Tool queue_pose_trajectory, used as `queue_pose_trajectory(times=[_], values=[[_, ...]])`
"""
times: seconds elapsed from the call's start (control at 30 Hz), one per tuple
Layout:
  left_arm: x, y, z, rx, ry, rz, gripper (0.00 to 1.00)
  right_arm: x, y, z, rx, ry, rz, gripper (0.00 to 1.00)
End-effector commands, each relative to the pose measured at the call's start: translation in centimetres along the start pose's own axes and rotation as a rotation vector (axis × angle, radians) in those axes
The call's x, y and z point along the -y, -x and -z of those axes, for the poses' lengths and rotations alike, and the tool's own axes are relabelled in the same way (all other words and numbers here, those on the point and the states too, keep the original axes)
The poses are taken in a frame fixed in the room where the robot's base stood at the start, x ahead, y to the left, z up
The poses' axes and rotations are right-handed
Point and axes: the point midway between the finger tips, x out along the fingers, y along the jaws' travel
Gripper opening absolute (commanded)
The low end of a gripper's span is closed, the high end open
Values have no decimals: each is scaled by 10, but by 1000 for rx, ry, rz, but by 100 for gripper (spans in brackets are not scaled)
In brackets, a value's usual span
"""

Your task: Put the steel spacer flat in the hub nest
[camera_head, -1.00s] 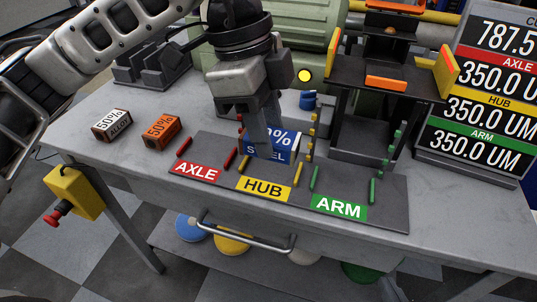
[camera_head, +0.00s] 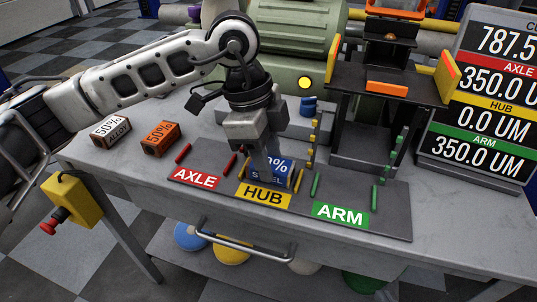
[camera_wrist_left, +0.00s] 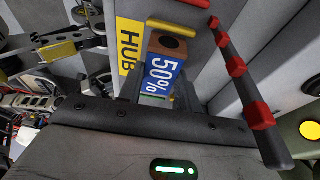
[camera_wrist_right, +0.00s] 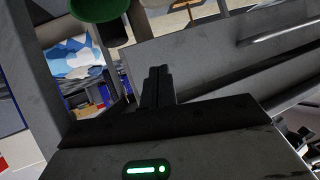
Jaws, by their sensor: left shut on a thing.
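The steel spacer (camera_head: 286,166), a blue block with white lettering, is in the hub nest behind the yellow HUB label (camera_head: 263,196), among yellow pegs. It looks low, at the mat; I cannot tell whether its whole underside touches. My left gripper (camera_head: 267,168) comes from above and is shut on the spacer, partly hiding it. In the left wrist view the spacer (camera_wrist_left: 163,72) shows its "50%" face between the fingers beside the HUB label. My right gripper (camera_wrist_right: 157,85) shows only in its own wrist view, fingers together and empty.
A white alloy block (camera_head: 110,131) and an orange block (camera_head: 160,138) sit left on the bench. AXLE (camera_head: 195,178) and ARM (camera_head: 340,214) nests flank the hub. A dark stand (camera_head: 365,140) and readout board (camera_head: 490,90) are right; the readout's HUB line reads 0.0.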

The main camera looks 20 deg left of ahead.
Motion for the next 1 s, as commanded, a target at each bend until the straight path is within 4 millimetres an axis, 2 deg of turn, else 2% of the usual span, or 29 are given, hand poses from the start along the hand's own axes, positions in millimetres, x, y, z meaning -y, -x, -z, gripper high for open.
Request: queue_pose_trajectory(times=[0.1, 0.13, 0.2, 0.47, 0.6, 0.73, 1.0], values=[[0, -2, 0, -1, -1, 1, 0, 0, -1, -2, 0, -3, 1, 0], [0, -3, 0, 0, 0, 0, 37, 0, -2, -2, 1, -4, 1, 0], [0, -2, 0, 0, 0, 0, 56, 0, -1, -2, 2, -4, 1, 0], [0, -2, 0, 0, 0, 0, 56, 0, -1, -1, 2, -4, 1, 0], [0, 6, 1, 0, 0, 2, 56, 0, 0, 2, -4, 0, -2, 0], [1, 28, 1, -1, 1, 4, 56, -1, 2, 7, -10, 3, -6, 0], [1, 87, 1, -1, 1, 3, 56, -3, 12, 20, -37, 6, -17, 0]])
